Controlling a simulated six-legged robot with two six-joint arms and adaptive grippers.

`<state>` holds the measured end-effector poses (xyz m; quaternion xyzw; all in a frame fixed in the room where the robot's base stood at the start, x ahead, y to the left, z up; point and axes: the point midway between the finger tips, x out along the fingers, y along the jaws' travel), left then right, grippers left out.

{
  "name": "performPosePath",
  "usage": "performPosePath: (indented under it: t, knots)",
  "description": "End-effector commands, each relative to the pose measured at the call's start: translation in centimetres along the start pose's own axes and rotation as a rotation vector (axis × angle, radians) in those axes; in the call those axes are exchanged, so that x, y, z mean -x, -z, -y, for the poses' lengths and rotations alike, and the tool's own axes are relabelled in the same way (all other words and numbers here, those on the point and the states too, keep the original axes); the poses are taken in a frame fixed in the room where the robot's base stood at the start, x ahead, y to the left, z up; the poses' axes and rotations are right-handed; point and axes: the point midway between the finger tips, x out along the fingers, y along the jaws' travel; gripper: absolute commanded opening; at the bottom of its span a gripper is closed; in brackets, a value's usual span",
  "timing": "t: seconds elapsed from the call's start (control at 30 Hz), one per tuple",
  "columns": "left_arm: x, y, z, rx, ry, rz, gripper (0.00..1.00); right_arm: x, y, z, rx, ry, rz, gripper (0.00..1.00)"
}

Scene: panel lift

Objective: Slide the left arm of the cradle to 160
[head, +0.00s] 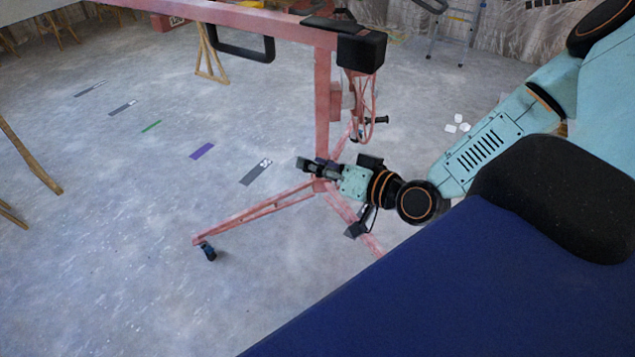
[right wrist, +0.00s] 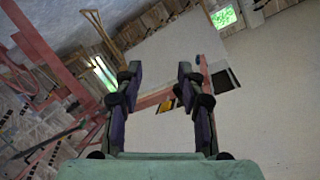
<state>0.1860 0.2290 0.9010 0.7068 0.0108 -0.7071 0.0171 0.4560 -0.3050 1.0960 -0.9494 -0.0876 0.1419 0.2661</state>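The pink panel lift stands in the head view, with its upright mast (head: 323,110) in the middle and three legs spread on the floor. A long pink cradle bar (head: 240,14) runs left from the top, with a black loop (head: 243,48) under it and a black block (head: 361,50) at its right end. No scale number is readable. My right gripper (head: 312,166) is in front of the lower mast in the head view. In the right wrist view its fingers (right wrist: 158,80) are apart with nothing between them; a pink bar (right wrist: 155,98) shows beyond. My left gripper is not seen.
A castor (head: 208,252) ends the lift's near left leg. Coloured strips (head: 202,151) lie on the grey floor. Wooden trestles (head: 208,55) stand behind and at the left, and a stepladder (head: 457,30) at the back right. The floor at front left is clear.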

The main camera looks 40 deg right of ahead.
Motion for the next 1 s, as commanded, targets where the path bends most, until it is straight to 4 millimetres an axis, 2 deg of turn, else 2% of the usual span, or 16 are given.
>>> performPosePath:
  t: [0.03, 0.13, 0.37, 0.8, 1.0]
  knots:
    - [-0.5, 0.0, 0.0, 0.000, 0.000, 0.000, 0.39, -0.1, -0.9, -0.2, -0.007, -0.009, 0.022, 0.39]
    - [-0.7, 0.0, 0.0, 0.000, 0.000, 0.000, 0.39, -0.1, -1.9, -0.5, -0.019, -0.025, 0.056, 0.39]
    - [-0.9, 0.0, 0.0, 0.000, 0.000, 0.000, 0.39, 0.0, -2.9, -0.8, -0.031, -0.043, 0.089, 0.39]
    - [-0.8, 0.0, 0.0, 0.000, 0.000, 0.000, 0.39, 0.0, -2.7, -0.7, -0.031, -0.044, 0.088, 0.39]
    - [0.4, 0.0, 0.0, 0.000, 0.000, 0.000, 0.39, 0.4, -0.9, -0.7, -0.061, -0.057, 0.049, 0.39]
